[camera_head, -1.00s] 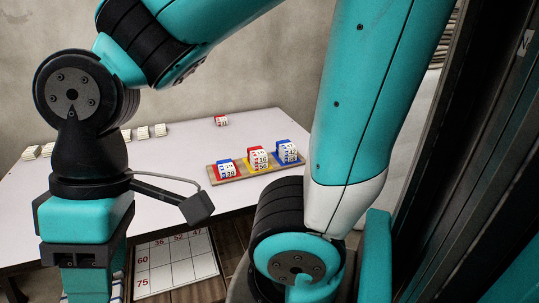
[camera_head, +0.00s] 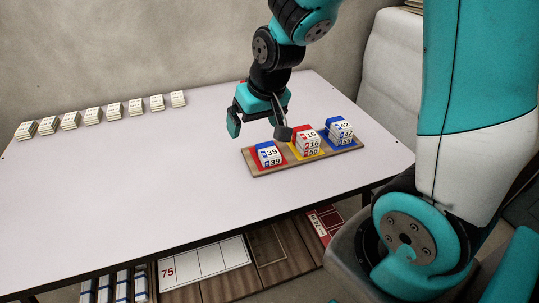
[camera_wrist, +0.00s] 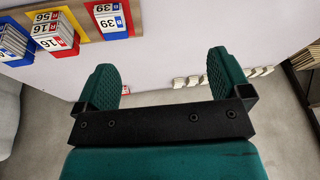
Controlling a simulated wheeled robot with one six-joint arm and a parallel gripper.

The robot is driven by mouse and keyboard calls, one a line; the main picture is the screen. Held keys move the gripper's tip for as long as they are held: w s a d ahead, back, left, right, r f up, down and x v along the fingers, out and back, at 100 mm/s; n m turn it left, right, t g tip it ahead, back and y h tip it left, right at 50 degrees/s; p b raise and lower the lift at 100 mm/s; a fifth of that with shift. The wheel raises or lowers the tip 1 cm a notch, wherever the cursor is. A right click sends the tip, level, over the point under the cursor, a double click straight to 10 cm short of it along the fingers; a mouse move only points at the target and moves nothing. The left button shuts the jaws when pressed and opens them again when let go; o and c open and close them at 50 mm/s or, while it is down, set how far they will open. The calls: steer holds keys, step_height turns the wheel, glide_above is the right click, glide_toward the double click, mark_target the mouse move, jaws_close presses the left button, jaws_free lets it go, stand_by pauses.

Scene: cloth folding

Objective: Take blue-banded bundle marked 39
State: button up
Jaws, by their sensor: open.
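A bundle marked 39 (camera_head: 268,154) with a blue mark at its left end lies on top of a short stack on the red pad at the tray's left end. Another 39 shows below it. In the wrist view the 39 bundles (camera_wrist: 108,21) with blue marks are at the top, beyond the left finger. My gripper (camera_head: 257,122) is open and empty above the table, behind and left of the tray. In the wrist view its two fingers (camera_wrist: 164,70) stand wide apart with nothing between them. One finger is partly hidden in the head view.
The wooden tray (camera_head: 257,171) also bears a yellow-pad stack marked 16 (camera_head: 308,143) and a blue-pad stack marked 42 (camera_head: 342,131). Several pale bundles (camera_head: 113,111) line the table's back left. The white table (camera_head: 150,180) is clear at front left.

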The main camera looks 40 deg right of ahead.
steer(key=m+h, duration=0.2)
glide_toward(269, 150)
steer(key=f, duration=0.3)
steer(key=shift+w+a+f+b, duration=0.25)
steer(key=shift+f+b, duration=0.1)
steer(key=shift+t, duration=0.3)
steer(key=x, duration=0.6)
steer(key=shift+w+d+f, duration=0.2)
steer(key=shift+d, duration=0.15)
steer(key=c, duration=1)
